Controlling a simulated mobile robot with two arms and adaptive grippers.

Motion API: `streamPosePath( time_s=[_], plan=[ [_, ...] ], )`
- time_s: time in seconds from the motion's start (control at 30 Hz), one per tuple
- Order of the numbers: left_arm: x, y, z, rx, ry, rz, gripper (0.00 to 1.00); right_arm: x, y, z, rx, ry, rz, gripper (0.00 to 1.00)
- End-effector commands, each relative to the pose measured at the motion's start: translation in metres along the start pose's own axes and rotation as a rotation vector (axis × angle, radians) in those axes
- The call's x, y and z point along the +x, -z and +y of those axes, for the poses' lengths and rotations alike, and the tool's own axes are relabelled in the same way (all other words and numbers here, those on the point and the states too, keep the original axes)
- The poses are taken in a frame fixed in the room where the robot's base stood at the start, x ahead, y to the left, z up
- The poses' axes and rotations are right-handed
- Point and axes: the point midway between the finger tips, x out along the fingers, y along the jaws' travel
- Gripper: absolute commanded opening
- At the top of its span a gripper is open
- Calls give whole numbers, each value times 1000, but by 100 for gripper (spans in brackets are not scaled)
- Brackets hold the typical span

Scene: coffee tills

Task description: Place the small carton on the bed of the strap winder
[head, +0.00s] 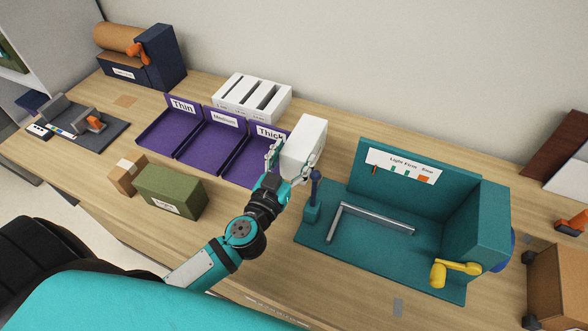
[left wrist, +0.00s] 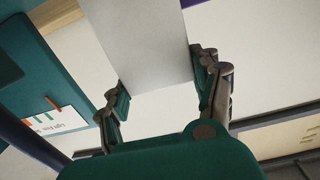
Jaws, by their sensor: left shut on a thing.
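A plain white carton (head: 303,145) is held up by my left gripper (head: 286,163), over the table between the purple trays and the teal machine. In the left wrist view the white carton (left wrist: 140,38) sits between the two fingers of my left gripper (left wrist: 162,80), which is shut on it. The strap winder (head: 400,215) is a teal machine with a labelled back wall, a yellow crank and a blue post. Its bed (head: 370,253) bears only an L-shaped metal rail. The carton is left of and above the bed, apart from it. My right gripper is not in view.
Purple trays (head: 207,145) marked Thin, Medium and Thick are left of the carton, with a white slotted rack (head: 252,97) behind. A green box (head: 170,190) and a small brown box (head: 127,174) stand at front left. A brown box (head: 558,285) is at far right.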

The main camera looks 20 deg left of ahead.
Motion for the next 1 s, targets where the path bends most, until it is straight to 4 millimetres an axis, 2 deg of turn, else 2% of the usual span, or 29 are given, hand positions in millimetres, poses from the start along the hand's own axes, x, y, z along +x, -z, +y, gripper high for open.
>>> streamPosePath(
  time_s=[0.1,0.2,0.33,0.57,0.6,0.77,1.0],
  plan=[
    [0,-22,0,-3,2,-1,16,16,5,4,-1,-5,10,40],
    [0,-33,1,-2,1,0,16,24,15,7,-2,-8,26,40],
    [0,-31,1,0,0,1,16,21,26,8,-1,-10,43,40],
    [0,-34,1,1,0,0,16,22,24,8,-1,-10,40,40],
    [0,-35,1,0,0,-2,68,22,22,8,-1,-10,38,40],
    [0,-35,1,0,0,-2,88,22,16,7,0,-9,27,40],
    [0,-34,1,0,0,-2,88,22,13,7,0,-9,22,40]
  ],
)
